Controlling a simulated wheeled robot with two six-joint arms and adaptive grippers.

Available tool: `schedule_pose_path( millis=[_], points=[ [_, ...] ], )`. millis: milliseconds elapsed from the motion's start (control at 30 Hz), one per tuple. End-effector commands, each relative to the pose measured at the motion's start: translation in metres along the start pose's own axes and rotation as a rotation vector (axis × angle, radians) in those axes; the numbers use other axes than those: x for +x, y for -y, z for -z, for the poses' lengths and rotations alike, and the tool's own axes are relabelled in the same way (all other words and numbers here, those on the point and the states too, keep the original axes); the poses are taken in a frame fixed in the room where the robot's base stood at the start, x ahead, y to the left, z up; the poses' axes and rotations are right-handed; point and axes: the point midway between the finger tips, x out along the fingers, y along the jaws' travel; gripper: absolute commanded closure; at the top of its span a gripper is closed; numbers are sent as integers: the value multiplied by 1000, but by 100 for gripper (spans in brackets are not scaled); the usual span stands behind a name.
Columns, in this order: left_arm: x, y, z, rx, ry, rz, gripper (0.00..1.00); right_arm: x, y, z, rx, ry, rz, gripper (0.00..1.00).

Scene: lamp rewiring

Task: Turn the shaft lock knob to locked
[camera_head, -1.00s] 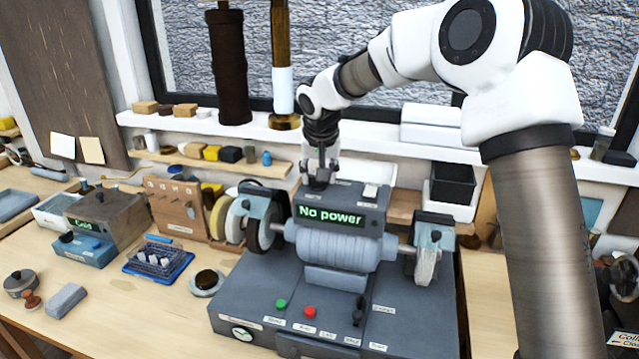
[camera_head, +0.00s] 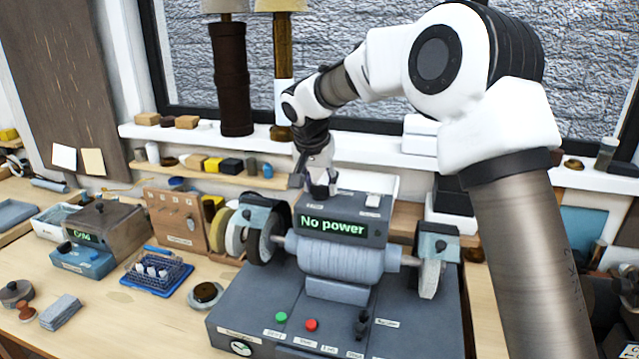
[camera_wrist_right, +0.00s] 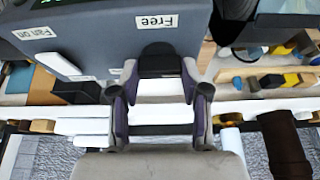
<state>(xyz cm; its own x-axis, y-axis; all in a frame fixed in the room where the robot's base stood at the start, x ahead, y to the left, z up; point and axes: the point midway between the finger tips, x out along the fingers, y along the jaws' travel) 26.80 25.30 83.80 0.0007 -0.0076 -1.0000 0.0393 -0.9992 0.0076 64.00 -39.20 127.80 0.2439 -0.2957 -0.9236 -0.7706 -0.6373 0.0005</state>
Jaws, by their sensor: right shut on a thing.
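The grey bench machine (camera_head: 400,290) stands on the bench, with "No power" in green on its display (camera_head: 332,226). My right gripper (camera_head: 320,190) points down at the top left of the display housing. In the right wrist view, its fingers (camera_wrist_right: 158,72) are shut on the black shaft lock knob (camera_wrist_right: 158,62), one on each side. A label reading "Free" (camera_wrist_right: 157,22) sits beside the knob. The "Locked" label is not seen. My left gripper is not in view.
A white switch (camera_head: 373,201) is on the same housing, near a "Fan on" label (camera_wrist_right: 35,32). Grinding wheels flank the machine, including a pale one (camera_head: 429,274) at right. A wooden shelf (camera_head: 225,173) with small blocks and a window ledge (camera_head: 390,143) are behind.

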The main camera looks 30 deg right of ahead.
Motion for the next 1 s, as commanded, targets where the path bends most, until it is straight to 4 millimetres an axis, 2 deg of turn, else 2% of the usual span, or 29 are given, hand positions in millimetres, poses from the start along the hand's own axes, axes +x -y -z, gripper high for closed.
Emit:
schedule_pose_path(
  millis=[100, 133, 200, 567, 667, 1000],
  points=[
    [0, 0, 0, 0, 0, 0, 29, 2, -1, -2, 1, 6, -3, 89],
    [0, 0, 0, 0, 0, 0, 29, 2, -1, -2, 1, 6, -3, 47],
    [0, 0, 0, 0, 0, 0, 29, 2, 0, -2, 1, 5, -3, 29],
    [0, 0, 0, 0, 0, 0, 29, -4, 0, 0, 0, 0, 0, 29],
    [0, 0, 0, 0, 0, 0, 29, -19, 1, 0, 0, -1, 2, 29],
    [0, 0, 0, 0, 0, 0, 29, -101, 1, 1, 1, 0, 1, 29]
  ],
)
